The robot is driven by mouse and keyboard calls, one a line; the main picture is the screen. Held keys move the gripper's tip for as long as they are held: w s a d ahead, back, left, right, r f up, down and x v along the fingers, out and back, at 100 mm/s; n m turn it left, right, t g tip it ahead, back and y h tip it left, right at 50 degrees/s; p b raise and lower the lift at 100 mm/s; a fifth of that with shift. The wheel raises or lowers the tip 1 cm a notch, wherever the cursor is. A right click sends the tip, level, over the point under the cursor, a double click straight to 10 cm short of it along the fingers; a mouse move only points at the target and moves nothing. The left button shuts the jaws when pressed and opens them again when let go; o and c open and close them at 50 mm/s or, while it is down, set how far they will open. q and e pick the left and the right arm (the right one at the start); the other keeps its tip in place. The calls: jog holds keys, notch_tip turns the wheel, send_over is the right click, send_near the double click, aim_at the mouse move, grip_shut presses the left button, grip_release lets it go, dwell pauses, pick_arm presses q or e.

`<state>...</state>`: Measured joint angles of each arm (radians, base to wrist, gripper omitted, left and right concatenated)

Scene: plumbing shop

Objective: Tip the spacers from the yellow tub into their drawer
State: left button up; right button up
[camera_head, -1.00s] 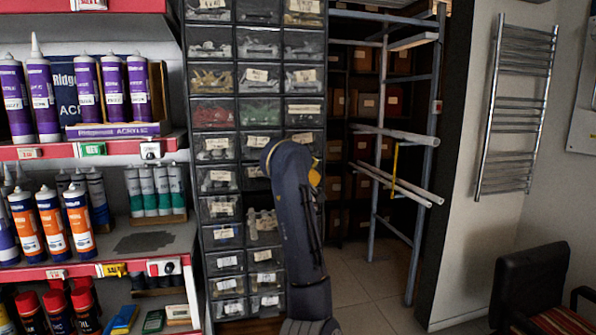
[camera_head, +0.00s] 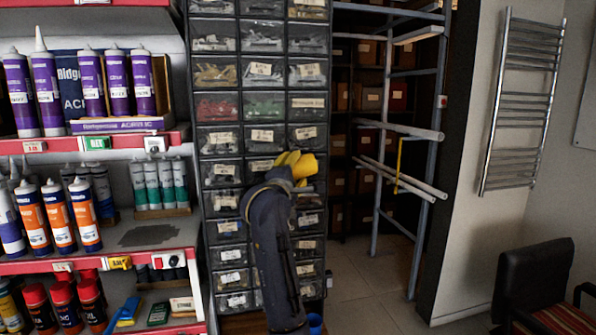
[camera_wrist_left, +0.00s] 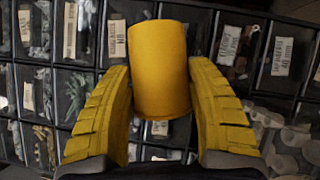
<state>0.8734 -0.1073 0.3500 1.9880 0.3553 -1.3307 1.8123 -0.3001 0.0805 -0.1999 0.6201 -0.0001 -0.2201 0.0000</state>
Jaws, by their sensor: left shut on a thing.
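My left gripper (camera_head: 293,168) shows as yellow fingers above its dark arm, in front of the wall of small drawers (camera_head: 218,139). In the left wrist view, the plain yellow tub (camera_wrist_left: 160,68) sits between my two ridged yellow fingers, which are shut on it. I see the tub's side wall. Its inside and any spacers in it are hidden. In the head view my arm and fingers cover part of the drawers, and I cannot tell the tub from the fingers there. My right gripper is not in view.
In the left wrist view, pale cylindrical parts (camera_wrist_left: 290,142) lie at the lower right. Shelves with purple cartridges (camera_head: 93,87) and orange cartridges (camera_head: 57,217) stand left of the drawers. A pipe rack (camera_head: 388,130) stands at the right. The floor (camera_head: 365,285) there is clear.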

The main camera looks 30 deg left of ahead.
pick_arm(q)
jog(key=shift+s+a+r+n+t+y, duration=0.1)
jog(key=shift+s+a+n+t+y, duration=0.15)
jog(key=shift+n, duration=0.55)
jog(key=shift+s+a+r+n+t+y, duration=0.1)
jog(key=shift+n+t+y, duration=0.25)
jog(key=shift+n, duration=0.45)
jog(key=shift+s+a+r+n+t+y, duration=0.1)
jog(key=shift+s+a+n+t+y, duration=0.15)
jog(key=shift+n, duration=0.55)
jog(key=shift+r, duration=0.1)
jog(key=shift+r, duration=0.4)
jog(key=shift+f, duration=0.55)
jog(key=shift+r, duration=0.1)
